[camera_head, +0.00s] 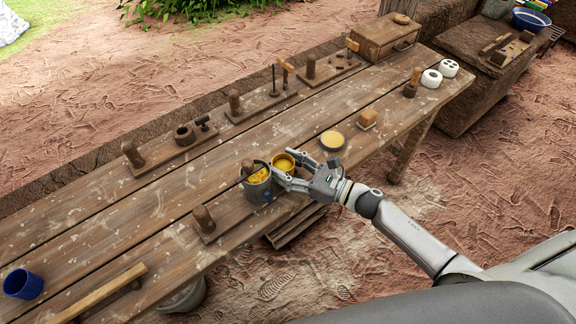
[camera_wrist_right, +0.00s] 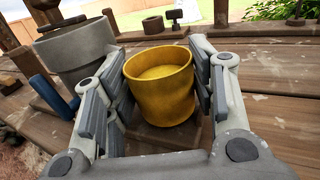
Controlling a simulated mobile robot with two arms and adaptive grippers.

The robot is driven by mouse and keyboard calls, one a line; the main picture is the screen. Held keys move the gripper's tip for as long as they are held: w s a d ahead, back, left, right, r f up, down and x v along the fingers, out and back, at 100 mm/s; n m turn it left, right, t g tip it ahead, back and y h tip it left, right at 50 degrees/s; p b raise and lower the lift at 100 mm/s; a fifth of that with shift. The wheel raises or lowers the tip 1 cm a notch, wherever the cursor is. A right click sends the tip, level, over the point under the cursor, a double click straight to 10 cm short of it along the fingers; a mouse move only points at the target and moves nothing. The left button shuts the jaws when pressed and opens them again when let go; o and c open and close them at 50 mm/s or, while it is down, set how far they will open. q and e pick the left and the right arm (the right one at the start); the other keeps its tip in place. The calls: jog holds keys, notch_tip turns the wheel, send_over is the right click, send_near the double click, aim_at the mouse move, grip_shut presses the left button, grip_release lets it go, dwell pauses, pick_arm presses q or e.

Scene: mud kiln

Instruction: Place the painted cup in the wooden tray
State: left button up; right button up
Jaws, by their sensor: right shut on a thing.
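A yellow cup (camera_head: 284,160) stands near the front edge of the wooden table, just right of a grey mug. My right gripper (camera_head: 284,172) is shut on this cup. In the right wrist view the yellow cup (camera_wrist_right: 160,84) is upright between the fingers, its yellowish inside showing; a low wooden surface shows around its base. I cannot tell whether the cup touches it. A low wooden board (camera_head: 208,233) with a round peg lies by the grey mug; I cannot tell whether it is the tray. My left gripper is not in view.
The grey mug (camera_head: 258,190) with yellow contents stands close beside the held cup. A blue cup (camera_head: 24,286) is at the far left. The table's middle is mostly clear.

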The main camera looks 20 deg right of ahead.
jog(key=shift+f+b, duration=0.3)
jog(key=o, duration=1.1)
